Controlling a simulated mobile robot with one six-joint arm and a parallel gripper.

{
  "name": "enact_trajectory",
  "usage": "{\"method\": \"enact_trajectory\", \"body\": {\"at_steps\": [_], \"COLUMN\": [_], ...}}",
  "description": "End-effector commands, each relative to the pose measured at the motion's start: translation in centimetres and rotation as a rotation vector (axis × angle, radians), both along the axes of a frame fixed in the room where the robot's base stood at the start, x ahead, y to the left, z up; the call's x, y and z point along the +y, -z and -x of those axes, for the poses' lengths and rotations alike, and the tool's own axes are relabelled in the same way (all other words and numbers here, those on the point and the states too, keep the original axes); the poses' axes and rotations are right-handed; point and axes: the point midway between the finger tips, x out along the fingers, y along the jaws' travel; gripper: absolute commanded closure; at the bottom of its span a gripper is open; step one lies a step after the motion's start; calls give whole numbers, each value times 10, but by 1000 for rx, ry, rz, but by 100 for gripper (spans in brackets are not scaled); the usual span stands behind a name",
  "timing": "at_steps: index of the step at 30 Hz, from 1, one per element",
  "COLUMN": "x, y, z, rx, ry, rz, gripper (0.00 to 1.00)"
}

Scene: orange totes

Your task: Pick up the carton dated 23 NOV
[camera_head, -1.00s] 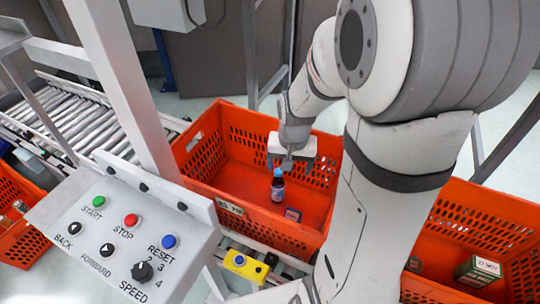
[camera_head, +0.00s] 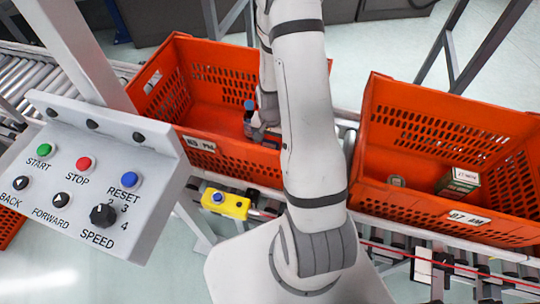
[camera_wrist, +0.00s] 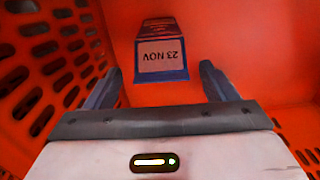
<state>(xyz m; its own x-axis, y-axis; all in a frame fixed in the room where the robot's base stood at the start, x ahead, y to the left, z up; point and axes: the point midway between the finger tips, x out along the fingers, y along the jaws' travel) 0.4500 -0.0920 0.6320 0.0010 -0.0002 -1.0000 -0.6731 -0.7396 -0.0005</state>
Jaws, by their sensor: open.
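The carton (camera_wrist: 162,58) lies in the left orange tote (camera_head: 215,150). Nothing is held. In the head view my arm hides most of the gripper and I cannot clearly make out the carton.
A dark bottle with a blue cap (camera_head: 249,112) stands in the left tote near my gripper. The right tote (camera_head: 400,205) holds a green and white carton (camera_head: 459,182) and a small item (camera_head: 397,181). A control panel (camera_head: 85,175) stands at the left.

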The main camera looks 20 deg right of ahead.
Motion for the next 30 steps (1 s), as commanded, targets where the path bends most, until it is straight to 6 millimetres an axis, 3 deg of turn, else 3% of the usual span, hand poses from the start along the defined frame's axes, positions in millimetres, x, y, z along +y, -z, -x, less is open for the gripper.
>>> {"method": "enact_trajectory", "body": {"at_steps": [6, 17, 30], "x": [2, 2, 3], "y": [33, 40, 39], "z": [1, 0, 0], "rx": [4, 0, 1], "ry": [-1, -2, -3], "rz": [-1, 0, -1], "gripper": [22, 23, 59]}}
